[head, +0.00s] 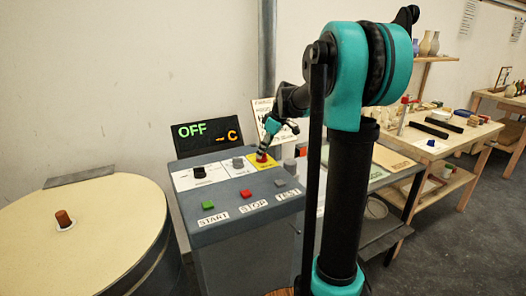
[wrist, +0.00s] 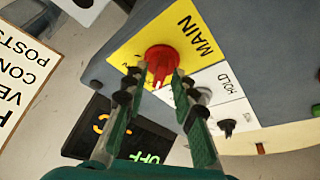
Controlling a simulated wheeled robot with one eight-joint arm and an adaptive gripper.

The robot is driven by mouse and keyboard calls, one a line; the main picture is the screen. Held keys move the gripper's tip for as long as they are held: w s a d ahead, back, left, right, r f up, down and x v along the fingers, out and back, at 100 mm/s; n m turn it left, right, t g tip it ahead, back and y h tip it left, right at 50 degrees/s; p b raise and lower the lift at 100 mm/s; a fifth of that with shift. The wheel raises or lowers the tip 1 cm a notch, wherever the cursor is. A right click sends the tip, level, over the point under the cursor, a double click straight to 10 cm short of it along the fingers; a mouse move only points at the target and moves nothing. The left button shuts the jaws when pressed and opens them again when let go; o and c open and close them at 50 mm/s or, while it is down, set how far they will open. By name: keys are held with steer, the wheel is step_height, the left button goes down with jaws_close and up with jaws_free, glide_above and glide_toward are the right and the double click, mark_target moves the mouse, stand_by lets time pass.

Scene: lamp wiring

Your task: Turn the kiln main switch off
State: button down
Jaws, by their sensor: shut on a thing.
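The main switch is a red knob (wrist: 162,58) on a yellow plate (wrist: 127,47) marked MAIN in the wrist view. In the head view the yellow plate (head: 264,166) lies at the back right of the grey control panel (head: 215,232), with the red knob largely behind my fingers. My gripper (wrist: 163,76) is shut on the red knob, one finger on each side. It also shows in the head view (head: 263,152), reaching down onto the knob. A dark display (head: 208,134) behind the panel reads OFF in green, with an orange dash and C.
The panel also bears a black knob (head: 199,172), a grey knob (head: 238,163), and green (head: 208,206), red (head: 245,193) and grey (head: 280,183) buttons. A round cream kiln lid (head: 95,235) is at left. Cluttered workbenches (head: 440,150) stand at right.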

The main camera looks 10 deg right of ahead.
steer(key=shift+n, duration=0.6)
steer(key=shift+g, duration=0.3)
steer(key=c, duration=1.6)
jaws_free()
steer(key=v, duration=1.2)
steer(key=shift+d, duration=0.15)
steer(key=shift+f, duration=0.1)
